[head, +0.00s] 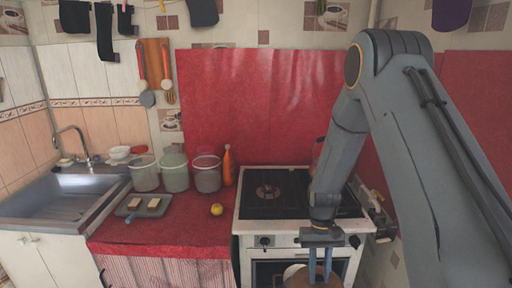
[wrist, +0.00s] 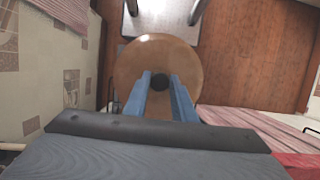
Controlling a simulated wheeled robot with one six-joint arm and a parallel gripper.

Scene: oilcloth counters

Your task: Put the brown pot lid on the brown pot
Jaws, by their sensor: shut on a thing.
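The brown pot lid (wrist: 128,64) is round and glossy, with a dark knob (wrist: 160,83) at its middle. My gripper (wrist: 163,88) is shut on this knob, with a blue finger on each side. In the head view my gripper (head: 320,272) points down at the bottom edge, in front of the stove, and only part of the lid shows there. In the wrist view the floor lies below the lid. I cannot make out the brown pot. A reddish-brown shape (head: 318,150) shows at the back of the stove, mostly hidden by my arm; I cannot tell what it is.
The stove (head: 262,225) has a dark, clear left top. On the red counter (head: 180,232) stand several tall pots or jars, an orange bottle (head: 228,166), a yellow fruit (head: 216,209) and a grey board (head: 133,208). The sink (head: 60,200) is at far left.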

